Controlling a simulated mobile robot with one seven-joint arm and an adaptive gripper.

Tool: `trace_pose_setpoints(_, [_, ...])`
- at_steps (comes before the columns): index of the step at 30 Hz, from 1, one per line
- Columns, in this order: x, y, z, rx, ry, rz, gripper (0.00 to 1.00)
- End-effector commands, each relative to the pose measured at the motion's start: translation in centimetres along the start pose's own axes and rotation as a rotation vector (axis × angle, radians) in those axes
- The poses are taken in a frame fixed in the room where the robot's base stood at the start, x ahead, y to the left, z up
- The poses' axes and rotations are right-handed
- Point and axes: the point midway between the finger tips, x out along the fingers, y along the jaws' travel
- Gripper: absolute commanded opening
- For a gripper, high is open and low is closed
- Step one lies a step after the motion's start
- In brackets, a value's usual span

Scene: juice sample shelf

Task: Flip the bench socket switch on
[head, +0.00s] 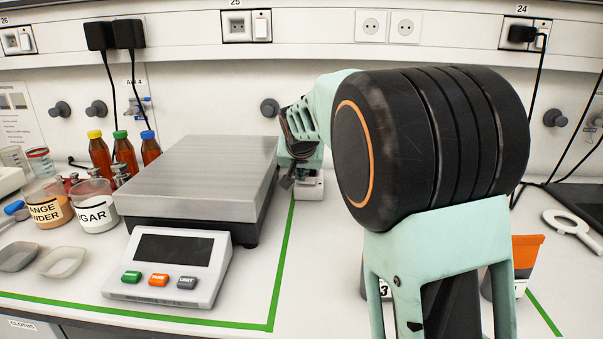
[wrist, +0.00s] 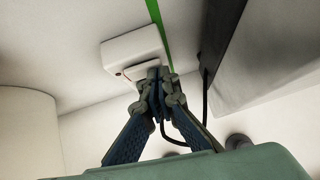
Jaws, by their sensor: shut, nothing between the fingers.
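The bench socket is a small white box (head: 311,188) standing on the bench behind the scale's right side, partly hidden by my arm. It also shows in the wrist view (wrist: 128,47), with a small red mark at its lower left edge. My gripper (wrist: 157,78) is shut and empty, its fingertips at the near face of the box, over or touching the switch area. The fingers cover part of that face, so I cannot tell the switch's position or whether there is contact. In the head view my gripper (head: 288,183) is small and partly hidden beside the box.
A scale (head: 205,175) with a metal plate stands left of my arm. Brown bottles (head: 125,152) and labelled beakers (head: 97,207) stand farther left. Wall sockets (head: 247,26) run along the top. A dark cable (wrist: 205,95) hangs right of the fingers. Green tape (head: 281,265) marks the bench.

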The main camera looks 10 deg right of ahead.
Motion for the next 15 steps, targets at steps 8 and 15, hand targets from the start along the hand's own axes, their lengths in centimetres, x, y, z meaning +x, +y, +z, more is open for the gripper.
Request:
trace_pose_setpoints(8, [0.19, 0.06, 0.3, -0.008, -0.005, 0.011, 0.0])
trace_pose_setpoints(15, [-0.1, 0.83, -0.01, -0.008, -0.005, 0.012, 0.0])
